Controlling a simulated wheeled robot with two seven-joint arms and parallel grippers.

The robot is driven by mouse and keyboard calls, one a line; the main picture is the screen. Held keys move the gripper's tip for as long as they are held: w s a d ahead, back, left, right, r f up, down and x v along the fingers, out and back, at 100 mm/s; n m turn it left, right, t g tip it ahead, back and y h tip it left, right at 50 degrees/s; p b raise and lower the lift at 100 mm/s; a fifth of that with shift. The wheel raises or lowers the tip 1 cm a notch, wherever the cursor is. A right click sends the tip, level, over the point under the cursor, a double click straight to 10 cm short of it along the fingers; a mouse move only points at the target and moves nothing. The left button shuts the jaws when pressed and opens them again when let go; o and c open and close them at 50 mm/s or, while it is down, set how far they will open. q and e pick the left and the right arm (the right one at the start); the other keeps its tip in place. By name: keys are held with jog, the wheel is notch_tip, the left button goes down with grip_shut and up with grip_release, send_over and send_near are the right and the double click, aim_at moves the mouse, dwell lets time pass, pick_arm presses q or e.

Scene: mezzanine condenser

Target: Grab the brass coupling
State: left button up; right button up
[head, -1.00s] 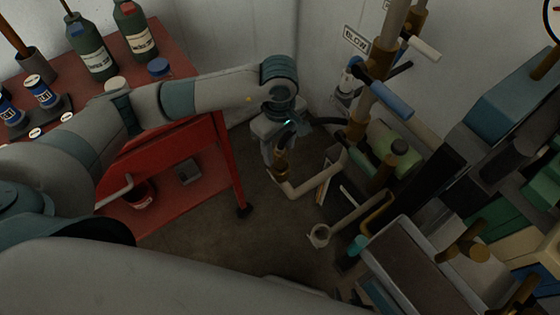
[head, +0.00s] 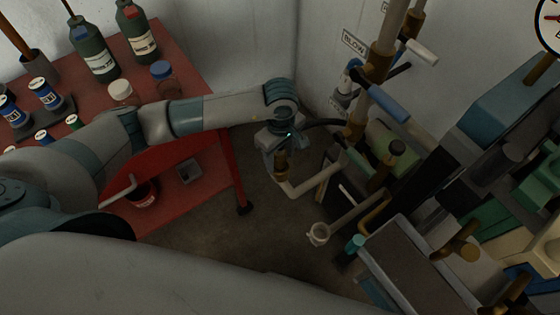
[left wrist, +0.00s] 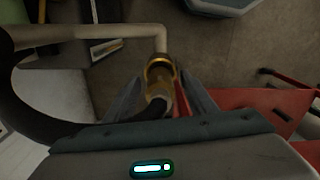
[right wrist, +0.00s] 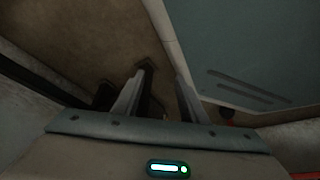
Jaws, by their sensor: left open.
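The brass coupling (head: 281,164) joins a dark hose to the end of a pale bent pipe, low between the red cart and the pipework. In the left wrist view the coupling (left wrist: 158,76) stands between the fingers of my left gripper (left wrist: 160,96). That gripper is open, with a finger on either side. In the head view my left gripper (head: 278,150) points down over the coupling, and its fingers partly hide the coupling's upper part. My right gripper (right wrist: 160,84) shows only in its own wrist view, with its fingers apart and nothing seen between them.
The red cart (head: 190,60) with bottles and small jars stands at the left, under my left arm. A vertical pipe with a blue-handled valve (head: 388,104) rises at the right of the coupling. An open pipe end (head: 318,234) sits lower right. Bare floor (head: 215,230) lies in front.

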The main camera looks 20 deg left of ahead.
pick_arm(q)
jog(key=shift+c, duration=0.9)
grip_shut()
pick_arm(e)
jog(key=shift+w+a+r, duration=0.15)
jog(key=shift+w+r, duration=0.05)
jog(key=shift+w, duration=0.25)
pick_arm(q)
jog(key=shift+r, duration=0.15)
pick_arm(e)
jog(key=shift+s+f, duration=0.1)
